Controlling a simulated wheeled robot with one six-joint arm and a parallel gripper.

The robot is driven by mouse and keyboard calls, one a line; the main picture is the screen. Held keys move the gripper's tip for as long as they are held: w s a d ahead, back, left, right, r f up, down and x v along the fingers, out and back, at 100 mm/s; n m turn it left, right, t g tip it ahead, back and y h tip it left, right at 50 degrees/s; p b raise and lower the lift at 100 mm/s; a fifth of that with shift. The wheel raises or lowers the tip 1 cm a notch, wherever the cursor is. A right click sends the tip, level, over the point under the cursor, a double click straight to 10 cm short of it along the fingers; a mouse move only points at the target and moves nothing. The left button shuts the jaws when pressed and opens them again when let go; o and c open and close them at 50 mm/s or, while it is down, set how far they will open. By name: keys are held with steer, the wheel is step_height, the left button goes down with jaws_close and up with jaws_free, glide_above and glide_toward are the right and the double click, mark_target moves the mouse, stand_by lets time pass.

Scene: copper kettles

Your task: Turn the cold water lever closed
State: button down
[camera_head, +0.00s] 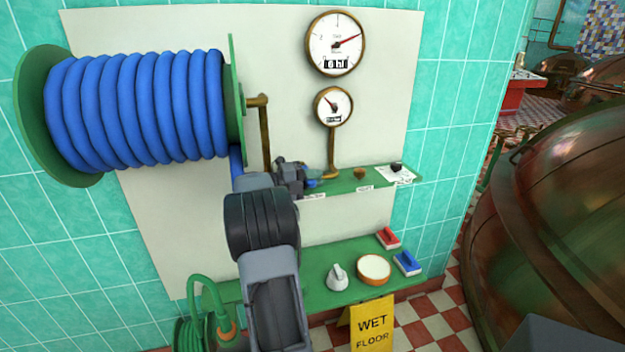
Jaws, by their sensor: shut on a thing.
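My arm reaches up from the bottom of the head view to the narrow green shelf (345,186) on the wall panel. My gripper (303,180) is at the left part of this shelf. It is shut on a small blue part, which looks like the cold water lever (312,183); only its end shows beside the fingers. The gripper and wrist hide the rest of the lever and its mount, so I cannot tell its angle.
A blue hose reel (135,110) hangs at upper left, close to my arm. Two round gauges (335,44) are above the shelf. A lower green shelf (320,300) holds a white kettle-like item, a round tub and red and blue blocks. A yellow wet-floor sign (372,325) stands below.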

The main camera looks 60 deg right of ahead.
steer(key=c, duration=1.4)
jaws_free()
steer(key=shift+w+r, duration=0.1)
steer(key=shift+w, duration=0.15)
steer(key=shift+o, duration=1.4)
steer(key=v, duration=1.3)
steer(key=shift+w+a, duration=0.25)
